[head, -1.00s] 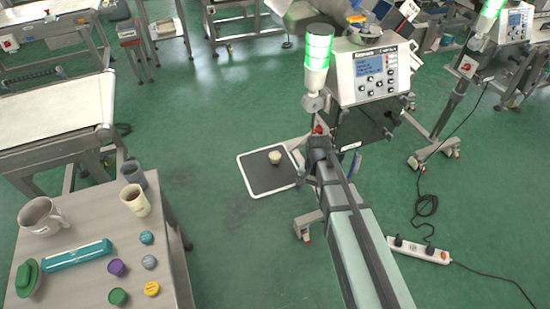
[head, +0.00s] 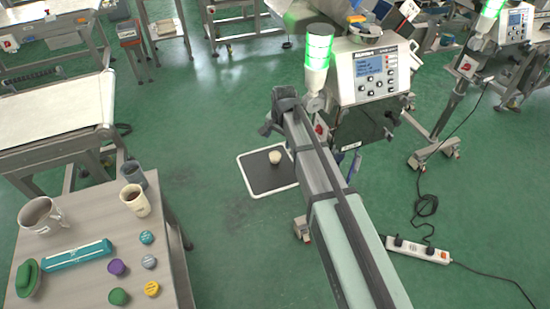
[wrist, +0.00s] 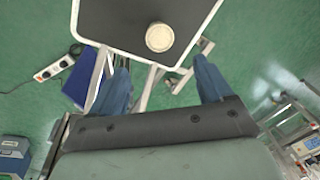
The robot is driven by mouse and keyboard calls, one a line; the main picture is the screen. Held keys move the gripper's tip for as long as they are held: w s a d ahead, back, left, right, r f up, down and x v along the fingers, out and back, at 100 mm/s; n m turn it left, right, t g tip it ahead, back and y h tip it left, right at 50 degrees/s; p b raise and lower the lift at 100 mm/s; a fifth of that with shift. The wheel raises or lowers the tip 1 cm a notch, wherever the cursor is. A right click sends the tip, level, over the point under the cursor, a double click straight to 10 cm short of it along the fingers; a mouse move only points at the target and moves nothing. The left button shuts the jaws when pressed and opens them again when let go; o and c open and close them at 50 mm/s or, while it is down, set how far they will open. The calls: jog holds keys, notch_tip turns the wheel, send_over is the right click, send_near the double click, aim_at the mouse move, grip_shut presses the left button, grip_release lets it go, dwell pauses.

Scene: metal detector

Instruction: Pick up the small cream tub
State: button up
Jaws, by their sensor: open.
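The small cream tub (head: 274,157) stands on a dark tray with a pale rim (head: 258,181), right of centre on it in the head view. In the wrist view the tub (wrist: 160,37) shows from above as a round cream lid, near the tray's edge. My gripper (head: 284,92) is raised near the signal tower in the head view, and its fingers are hard to make out there. In the wrist view my gripper (wrist: 162,85) has two blue fingers spread apart with nothing between them. The tub lies beyond the fingertips, apart from them.
A metal detector panel (head: 373,75) with a green-lit tower (head: 318,52) stands beside my arm. A table (head: 165,245) at lower left holds mugs, a teal case and several small lids. A power strip (head: 418,250) lies on the floor at right. The floor left of the tray is clear.

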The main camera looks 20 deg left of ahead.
send_over(275, 155)
jog(key=d, duration=0.1)
notch_tip(275, 155, down, 5)
jog(key=shift+s+d+r, duration=0.1)
jog(key=shift+s+r, duration=0.05)
jog(key=shift+r, duration=0.05)
jog(key=shift+a+f, duration=0.25)
jog(key=shift+f, duration=1.1)
jog(key=shift+a+f, duration=0.2)
jog(key=shift+f, duration=1.15)
jog(key=shift+c, duration=0.4)
jog(key=c, duration=1.1)
